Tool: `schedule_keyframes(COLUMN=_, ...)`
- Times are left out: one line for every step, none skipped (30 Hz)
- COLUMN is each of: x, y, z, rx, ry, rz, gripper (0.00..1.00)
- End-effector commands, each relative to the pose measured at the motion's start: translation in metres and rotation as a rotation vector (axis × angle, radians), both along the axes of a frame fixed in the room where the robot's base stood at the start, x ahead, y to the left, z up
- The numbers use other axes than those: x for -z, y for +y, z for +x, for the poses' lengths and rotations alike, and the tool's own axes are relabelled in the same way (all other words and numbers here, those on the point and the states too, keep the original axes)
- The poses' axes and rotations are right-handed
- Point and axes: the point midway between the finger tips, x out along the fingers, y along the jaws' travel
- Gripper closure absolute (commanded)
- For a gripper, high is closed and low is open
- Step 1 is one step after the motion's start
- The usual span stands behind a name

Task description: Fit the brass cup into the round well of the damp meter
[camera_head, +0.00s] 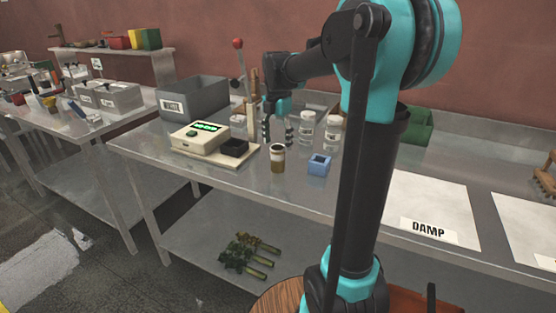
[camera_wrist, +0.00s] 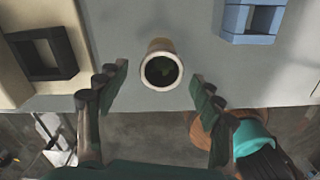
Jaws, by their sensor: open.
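The damp meter (camera_head: 196,138) is a cream box with a lit green display on a pale board. A black square frame (camera_head: 235,148) stands at its right end; it also shows at left in the wrist view (camera_wrist: 45,55). I cannot make out a round well. A brown-gold cylindrical cup with a pale rim (camera_head: 278,160), likely the brass cup, stands upright near the table's front edge. In the wrist view the cup (camera_wrist: 162,69) shows dark contents with green bits. My gripper (camera_head: 277,128) is open and empty above the table, its fingers apart on either side of the cup in the wrist view (camera_wrist: 160,75).
A blue block with a square opening (camera_head: 319,164) stands right of the cup. Clear jars (camera_head: 307,128) stand behind. A grey bin (camera_head: 195,98) is behind the meter. A white mat with a DAMP label (camera_head: 430,205) lies right. The table's front edge is close to the cup.

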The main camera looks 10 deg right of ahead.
Motion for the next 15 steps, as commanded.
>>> schedule_keyframes(x=0.008, y=0.0, z=0.0, rx=0.0, ry=0.0, rz=0.0, gripper=0.33)
schedule_keyframes(x=0.012, y=0.0, z=0.0, rx=0.0, ry=0.0, rz=0.0, gripper=0.33)
schedule_keyframes(x=0.016, y=0.0, z=0.0, rx=0.0, ry=0.0, rz=0.0, gripper=0.33)
schedule_keyframes(x=0.019, y=0.0, z=0.0, rx=0.0, ry=0.0, rz=0.0, gripper=0.33)
schedule_keyframes(x=0.021, y=0.0, z=0.0, rx=0.0, ry=0.0, rz=0.0, gripper=0.33)
schedule_keyframes(x=0.024, y=0.0, z=0.0, rx=0.0, ry=0.0, rz=0.0, gripper=0.33)
schedule_keyframes(x=0.025, y=0.0, z=0.0, rx=0.0, ry=0.0, rz=0.0, gripper=0.33)
schedule_keyframes(x=0.026, y=0.0, z=0.0, rx=0.0, ry=0.0, rz=0.0, gripper=0.33)
schedule_keyframes(x=0.028, y=0.0, z=0.0, rx=0.001, ry=0.0, rz=0.0, gripper=0.33)
schedule_keyframes(x=0.03, y=-0.001, z=0.0, rx=0.001, ry=0.0, rz=0.0, gripper=0.33)
schedule_keyframes(x=0.034, y=-0.001, z=0.0, rx=0.001, ry=0.0, rz=0.0, gripper=0.33)
schedule_keyframes(x=0.039, y=-0.001, z=0.0, rx=0.001, ry=0.0, rz=0.0, gripper=0.33)
schedule_keyframes(x=0.043, y=-0.002, z=0.0, rx=0.001, ry=0.0, rz=0.0, gripper=0.33)
schedule_keyframes(x=0.048, y=-0.002, z=0.0, rx=0.001, ry=0.0, rz=0.0, gripper=0.33)
schedule_keyframes(x=0.054, y=-0.003, z=0.0, rx=0.001, ry=0.0, rz=0.0, gripper=0.33)
